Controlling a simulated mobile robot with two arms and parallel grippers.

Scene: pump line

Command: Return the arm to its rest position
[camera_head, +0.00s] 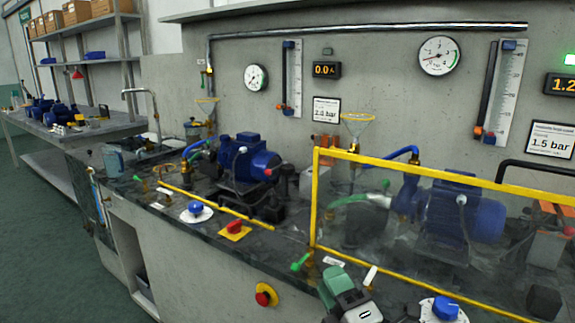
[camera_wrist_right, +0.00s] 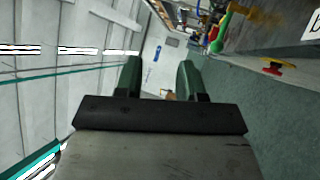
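My right gripper (camera_head: 336,284) shows at the lower middle edge of the head view, in front of the bench. Its green fingers are close to the yellow-framed clear guard's lower left corner in the picture; I cannot tell the exact gap. In the right wrist view its two green fingers (camera_wrist_right: 160,78) stand apart with nothing between them. The gripper is open and empty. My left gripper is not in view.
The pump bench carries a blue pump (camera_head: 248,160), a yellow-framed guard (camera_head: 314,200), a green-handled valve (camera_head: 301,262), a red knob (camera_head: 235,227) and a blue knob (camera_head: 446,308). A red button (camera_head: 266,295) juts from the front. Green floor (camera_head: 50,250) is clear at left.

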